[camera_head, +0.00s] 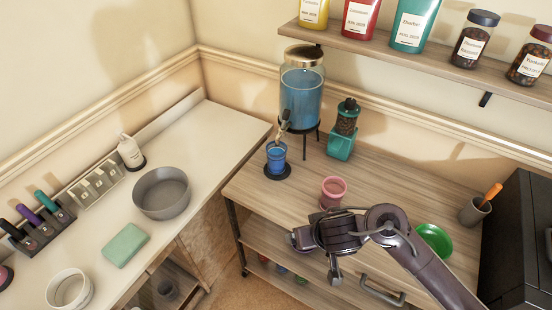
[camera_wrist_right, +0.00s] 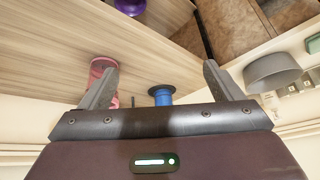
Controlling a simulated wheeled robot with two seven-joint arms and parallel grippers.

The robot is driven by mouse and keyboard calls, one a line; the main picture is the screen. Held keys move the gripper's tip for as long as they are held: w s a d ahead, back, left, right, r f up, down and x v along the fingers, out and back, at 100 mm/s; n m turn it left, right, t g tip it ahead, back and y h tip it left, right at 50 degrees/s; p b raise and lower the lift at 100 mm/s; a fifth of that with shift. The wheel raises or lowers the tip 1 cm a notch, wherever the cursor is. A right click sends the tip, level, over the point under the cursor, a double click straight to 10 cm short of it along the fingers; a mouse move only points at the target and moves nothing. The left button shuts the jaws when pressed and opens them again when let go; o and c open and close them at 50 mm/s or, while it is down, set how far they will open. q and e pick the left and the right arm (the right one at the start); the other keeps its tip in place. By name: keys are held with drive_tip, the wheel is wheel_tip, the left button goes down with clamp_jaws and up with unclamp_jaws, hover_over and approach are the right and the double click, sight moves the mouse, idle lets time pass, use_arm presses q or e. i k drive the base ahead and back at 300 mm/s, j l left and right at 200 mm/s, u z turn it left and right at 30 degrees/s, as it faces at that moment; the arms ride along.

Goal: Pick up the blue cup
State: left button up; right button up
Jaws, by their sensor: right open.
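The blue cup (camera_head: 276,156) stands upright on a round black coaster (camera_head: 277,173), under the tap of a glass dispenser. In the right wrist view, the blue cup (camera_wrist_right: 162,97) shows between the open fingers, some distance beyond them and partly hidden by the gripper body. My right gripper (camera_head: 333,268) is open and empty, in front of the wooden counter and to the right of the cup. Its spread fingers also show in the wrist view (camera_wrist_right: 161,70). My left gripper is not in view.
A pink cup (camera_head: 333,190) stands between my right arm and the blue cup. The glass dispenser (camera_head: 302,95) and a teal grinder (camera_head: 343,135) stand behind. A green bowl (camera_head: 434,238) is at the right. A grey bowl (camera_head: 162,193) sits on the white counter at the left.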

sight(276, 151)
drive_tip(key=i+j, duration=0.15)
drive_tip(key=i, duration=0.35)
drive_tip(key=i+j, duration=0.15)
drive_tip(key=i, duration=0.3)
